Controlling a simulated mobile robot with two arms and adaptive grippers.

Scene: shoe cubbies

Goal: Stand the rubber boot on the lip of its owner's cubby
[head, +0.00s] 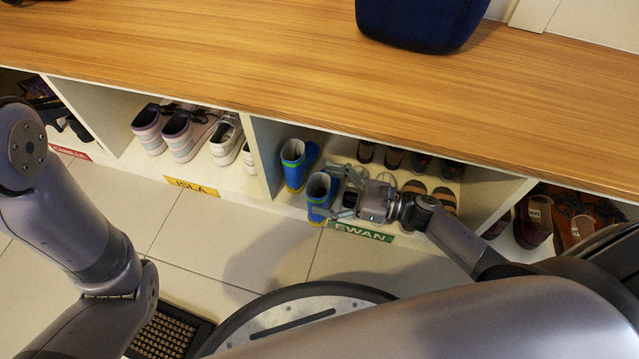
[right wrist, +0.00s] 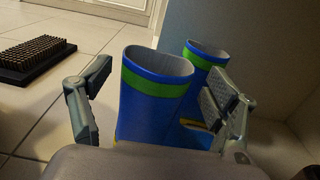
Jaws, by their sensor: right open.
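A blue rubber boot with a green band (head: 317,197) stands upright at the front edge of the cubby labelled EWAN (head: 360,232). A matching boot (head: 293,165) stands just behind it and to its left, by the divider. My right gripper (head: 343,195) is open at the front boot, on its right side. In the right wrist view the front boot (right wrist: 153,100) is between the two spread fingers, and the second boot (right wrist: 207,55) shows behind the right finger. The boot's foot is hidden there by the gripper body. My left arm shows, but its gripper is out of view.
Brown sandals (head: 442,195) and other shoes fill the same cubby to the right. The ISLA cubby (head: 190,187) at left holds pale shoes. A wooden bench top (head: 250,65) overhangs the cubbies. A dark bristle mat (head: 165,335) lies on the tiled floor.

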